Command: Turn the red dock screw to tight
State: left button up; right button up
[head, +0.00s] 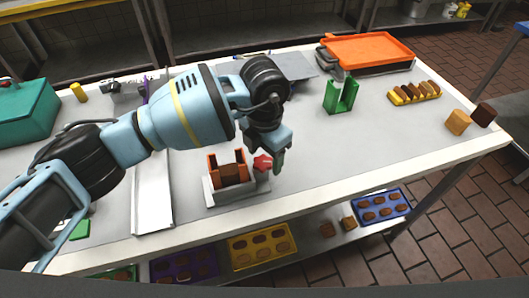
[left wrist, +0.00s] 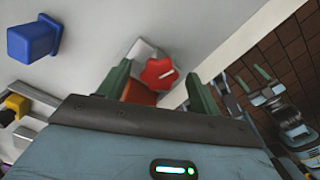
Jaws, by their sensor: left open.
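The red dock screw (head: 263,162) is a star-shaped knob on the right side of a small dock. The dock has a grey base (head: 222,198) and orange uprights, with a brown piece between them. My left gripper (head: 279,161) is open right by the screw, its arm reaching over the table. In the left wrist view the screw (left wrist: 158,74) shows between the two green fingers, which look apart from it. Part of the orange dock shows below it. My right gripper (left wrist: 252,79) shows at the right of the left wrist view, open and empty.
A green holder (head: 341,95) stands right of my left arm. An orange tray (head: 368,48) and a yellow rack (head: 414,94) of brown pieces lie farther back. A blue bin (left wrist: 33,40) shows in the left wrist view. The table front right of the dock is clear.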

pick_arm(q)
jog(key=c, duration=1)
jog(key=shift+o, duration=0.2)
pick_arm(e)
jog(key=shift+a, duration=0.1)
pick_arm(q)
jog(key=shift+r+m, duration=0.1)
jog(key=shift+m, duration=0.2)
jog(key=m+b, duration=0.1)
jog(key=m, duration=0.4)
jog(key=shift+s, duration=0.1)
jog(key=m+b, duration=0.1)
jog(key=m, duration=0.3)
jog(key=shift+s+d, duration=0.1)
jog(key=shift+m, duration=1.3)
pick_arm(e)
jog(key=shift+s+f+g, duration=0.15)
jog(key=shift+s+f, duration=0.25)
jog(key=shift+f, duration=0.4)
jog(key=shift+s+f+g, duration=0.15)
jog(key=shift+s+f, duration=0.2)
jog(key=shift+f, duration=0.4)
pick_arm(q)
jog(key=shift+b, duration=0.3)
pick_arm(e)
jog(key=shift+s, duration=0.25)
